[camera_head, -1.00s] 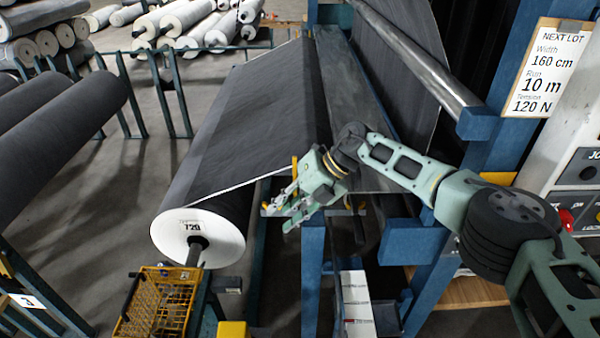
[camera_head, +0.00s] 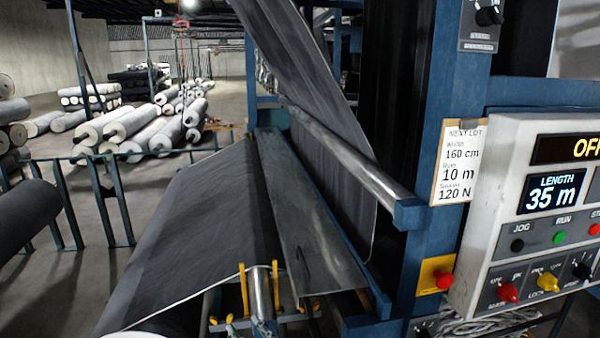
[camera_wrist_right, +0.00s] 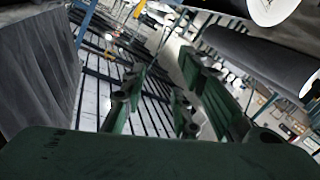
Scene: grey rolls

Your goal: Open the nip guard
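A long grey metal plate (camera_head: 306,215) slopes along the machine beside the dark web (camera_head: 190,225) in the head view. It may be the nip guard, but no label shows this. A shiny roller end (camera_head: 261,292) stands between yellow uprights near the plate's front end. My right gripper (camera_wrist_right: 158,105) shows in the right wrist view, with its green fingers apart and nothing between them. It is out of the head view. My left gripper is in neither current view.
A control panel (camera_head: 540,205) at right reads OFF and LENGTH 35 m. A red button on a yellow box (camera_head: 437,275) is on the blue frame. A card (camera_head: 460,162) reads NEXT LOT. A steel bar (camera_head: 345,155) crosses above the plate. Grey rolls (camera_head: 150,130) lie behind.

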